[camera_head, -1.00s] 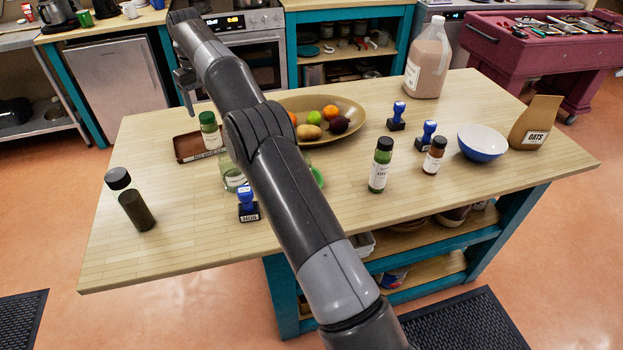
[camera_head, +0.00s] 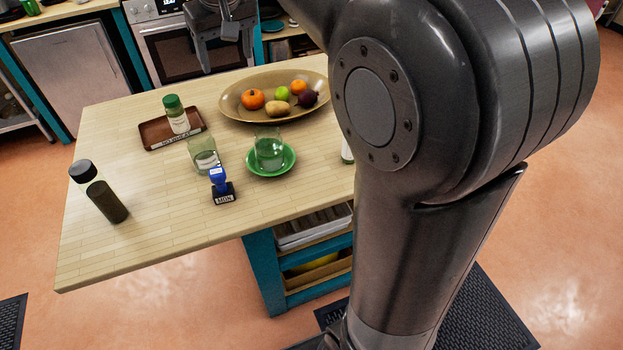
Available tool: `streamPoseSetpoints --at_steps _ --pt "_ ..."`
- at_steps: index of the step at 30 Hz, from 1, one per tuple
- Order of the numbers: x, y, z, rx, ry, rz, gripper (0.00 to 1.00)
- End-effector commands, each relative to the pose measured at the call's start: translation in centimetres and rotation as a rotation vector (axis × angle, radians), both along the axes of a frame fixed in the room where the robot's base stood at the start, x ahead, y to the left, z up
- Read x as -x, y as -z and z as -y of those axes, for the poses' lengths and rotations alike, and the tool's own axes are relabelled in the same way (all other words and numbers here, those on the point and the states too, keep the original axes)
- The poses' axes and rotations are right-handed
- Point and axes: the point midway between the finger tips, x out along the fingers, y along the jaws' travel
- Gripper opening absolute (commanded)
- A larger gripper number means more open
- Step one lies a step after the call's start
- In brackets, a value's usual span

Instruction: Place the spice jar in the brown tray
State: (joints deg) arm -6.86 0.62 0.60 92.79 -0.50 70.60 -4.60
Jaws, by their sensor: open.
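The brown tray (camera_head: 158,133) lies at the back left of the table, with a label on its front edge. A spice jar (camera_head: 178,118) with a green cap and a pale label stands upright in it, toward its right side. My gripper (camera_head: 230,62) hangs at the top of the view, beyond the table's back edge as seen here, with its fingers apart and nothing between them. It is clear of the jar. Another bottle (camera_head: 347,152) is mostly hidden behind my arm.
A fruit bowl (camera_head: 232,106) stands right of the tray. A dark-capped bottle (camera_head: 103,197) is at left. My arm hides the table's right side.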

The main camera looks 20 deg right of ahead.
Motion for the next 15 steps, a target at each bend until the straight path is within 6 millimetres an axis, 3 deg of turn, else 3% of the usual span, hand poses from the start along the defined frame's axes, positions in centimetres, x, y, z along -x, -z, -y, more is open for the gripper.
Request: streamPoseSetpoints --at_steps 1,8,15 --pt "2.0 -0.1 0.7 -0.003 0.014 0.016 0.68" --pt "10.3 1.6 3.2 -0.019 0.077 0.080 0.68" --pt "18.6 5.6 5.1 -0.036 0.142 0.147 0.68"
